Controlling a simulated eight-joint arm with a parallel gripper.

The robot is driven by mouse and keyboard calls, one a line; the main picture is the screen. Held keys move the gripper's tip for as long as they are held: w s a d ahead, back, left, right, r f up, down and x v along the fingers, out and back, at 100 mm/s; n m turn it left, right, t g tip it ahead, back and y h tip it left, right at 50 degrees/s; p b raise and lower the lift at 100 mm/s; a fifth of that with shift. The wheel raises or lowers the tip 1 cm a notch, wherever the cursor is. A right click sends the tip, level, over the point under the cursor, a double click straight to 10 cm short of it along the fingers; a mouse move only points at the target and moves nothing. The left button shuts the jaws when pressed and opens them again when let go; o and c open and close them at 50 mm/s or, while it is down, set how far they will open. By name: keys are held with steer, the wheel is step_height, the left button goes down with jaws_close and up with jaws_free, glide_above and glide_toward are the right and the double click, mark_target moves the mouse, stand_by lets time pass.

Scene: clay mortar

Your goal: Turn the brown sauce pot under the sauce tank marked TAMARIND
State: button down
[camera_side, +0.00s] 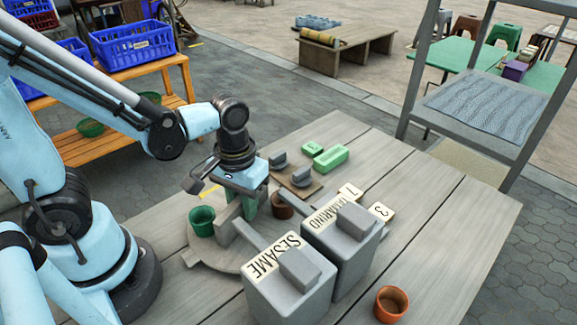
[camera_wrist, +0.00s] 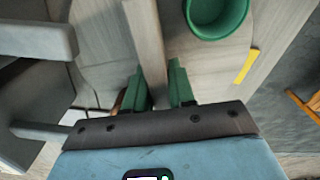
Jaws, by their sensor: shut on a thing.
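The brown sauce pot (camera_side: 282,205) stands at the far right of the round grey turntable (camera_side: 215,262), partly hidden behind my gripper. It is near the spout (camera_side: 322,199) of the tank marked TAMARIND (camera_side: 345,248); I cannot tell whether it is directly below it. A green pot (camera_side: 202,221) stands on the turntable's left side and shows in the wrist view (camera_wrist: 216,18). My gripper (camera_side: 243,208) points down over the turntable. Its green fingers (camera_wrist: 157,92) are shut on a grey bar (camera_wrist: 147,45) of the turntable.
The tank marked SESAME (camera_side: 290,280) stands in front, its spout (camera_side: 253,235) reaching over the turntable. An orange pot (camera_side: 391,303) stands at front right. Green blocks (camera_side: 331,158) and grey knobbed pieces (camera_side: 302,177) lie at the back.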

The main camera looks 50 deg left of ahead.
steer(key=m, duration=0.5)
stand_by(0.3)
steer(key=c, duration=1)
jaws_free()
steer(key=shift+c, duration=0.2)
step_height(320, 180, up, 12)
